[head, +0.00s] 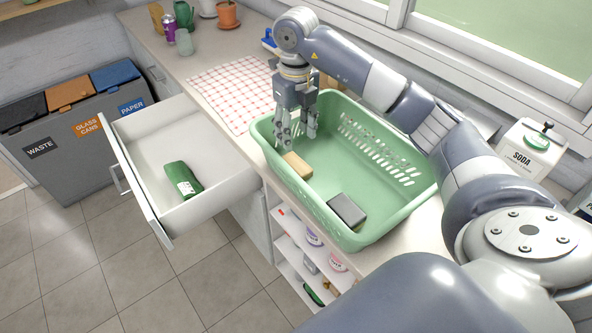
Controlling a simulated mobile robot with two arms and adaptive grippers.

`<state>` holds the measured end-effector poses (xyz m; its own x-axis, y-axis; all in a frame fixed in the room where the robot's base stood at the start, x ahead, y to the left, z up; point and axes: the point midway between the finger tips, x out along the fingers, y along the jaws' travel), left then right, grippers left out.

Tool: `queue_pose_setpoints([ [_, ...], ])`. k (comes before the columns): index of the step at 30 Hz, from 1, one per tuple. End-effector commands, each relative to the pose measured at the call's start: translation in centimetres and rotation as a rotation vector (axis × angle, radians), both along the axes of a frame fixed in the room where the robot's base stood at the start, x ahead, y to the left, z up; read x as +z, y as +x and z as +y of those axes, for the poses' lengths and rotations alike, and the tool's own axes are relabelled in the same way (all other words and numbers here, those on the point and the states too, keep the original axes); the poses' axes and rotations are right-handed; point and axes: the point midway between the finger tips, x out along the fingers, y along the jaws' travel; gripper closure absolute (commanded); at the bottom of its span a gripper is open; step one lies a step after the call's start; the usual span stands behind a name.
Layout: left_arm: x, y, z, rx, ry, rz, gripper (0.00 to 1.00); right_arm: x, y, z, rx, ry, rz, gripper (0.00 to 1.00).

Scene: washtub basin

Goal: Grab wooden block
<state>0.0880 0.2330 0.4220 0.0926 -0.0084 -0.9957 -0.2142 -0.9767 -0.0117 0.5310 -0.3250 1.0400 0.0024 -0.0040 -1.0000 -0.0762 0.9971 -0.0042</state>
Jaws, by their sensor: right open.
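A tan wooden block (297,166) lies inside the green basin (292,203), by its left wall. A dark grey block (347,210) lies in the same basin, nearer the front. My right gripper (296,138) points down over the basin, just above and behind the wooden block. Its fingers are apart and nothing shows between them. I cannot tell whether a fingertip touches the block. My left gripper is out of view.
The basin walls surround both blocks. An open white drawer (150,140) with a green packet (183,181) juts out at left. A checked cloth (232,88) lies behind the basin. A soda container (528,150) stands at right, near the window. Waste bins (70,130) stand at far left.

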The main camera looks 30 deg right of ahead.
Motion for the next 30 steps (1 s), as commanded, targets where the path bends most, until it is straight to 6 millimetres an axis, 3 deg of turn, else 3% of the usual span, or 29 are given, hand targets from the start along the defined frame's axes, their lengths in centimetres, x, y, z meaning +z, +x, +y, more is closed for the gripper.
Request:
queue_pose_setpoints([
  [6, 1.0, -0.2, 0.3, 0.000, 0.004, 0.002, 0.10, -3.4, -0.2, 0.1, 0.001, 0.002, 0.006, 0.53],
  [14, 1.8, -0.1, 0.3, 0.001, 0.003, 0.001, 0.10, -5.3, -0.2, 0.2, 0.002, 0.003, 0.004, 0.53],
  [22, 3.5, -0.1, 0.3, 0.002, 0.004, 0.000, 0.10, -9.0, -0.4, 0.2, 0.001, 0.004, 0.005, 0.53],
  [30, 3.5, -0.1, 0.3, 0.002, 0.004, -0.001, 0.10, -9.9, -0.3, 0.2, 0.003, 0.002, 0.001, 0.53],
])
